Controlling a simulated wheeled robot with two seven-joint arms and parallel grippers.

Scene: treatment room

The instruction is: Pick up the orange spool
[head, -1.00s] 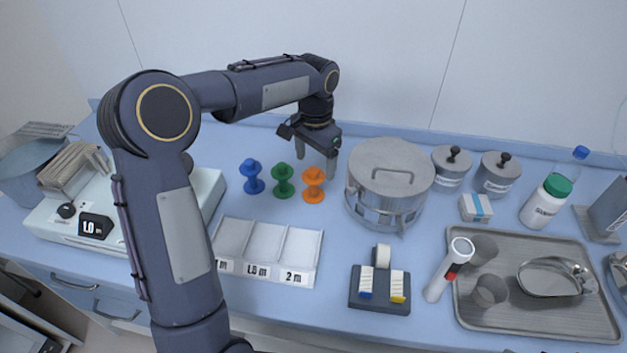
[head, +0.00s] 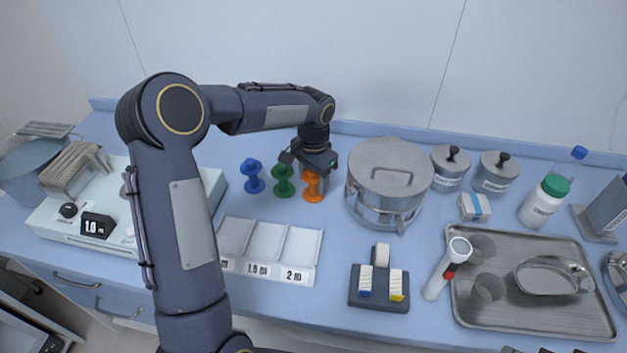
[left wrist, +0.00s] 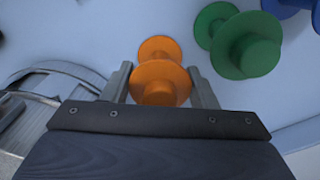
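The orange spool (head: 312,187) stands upright on the blue counter, at the right end of a row with a green spool (head: 284,181) and a blue spool (head: 252,175). My left gripper (head: 311,178) is lowered over the orange spool from behind, partly hiding its top. In the left wrist view the orange spool (left wrist: 160,82) sits between the two open fingers of the left gripper (left wrist: 162,84), with a visible gap on each side. The green spool (left wrist: 245,45) is just outside the fingers there. My right gripper is not in view.
A round metal sterilizer drum (head: 388,180) stands close to the right of the orange spool. A white three-compartment tray (head: 268,252) lies in front of the spools. A tape dispenser (head: 379,287) and a metal tray (head: 530,320) lie farther right.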

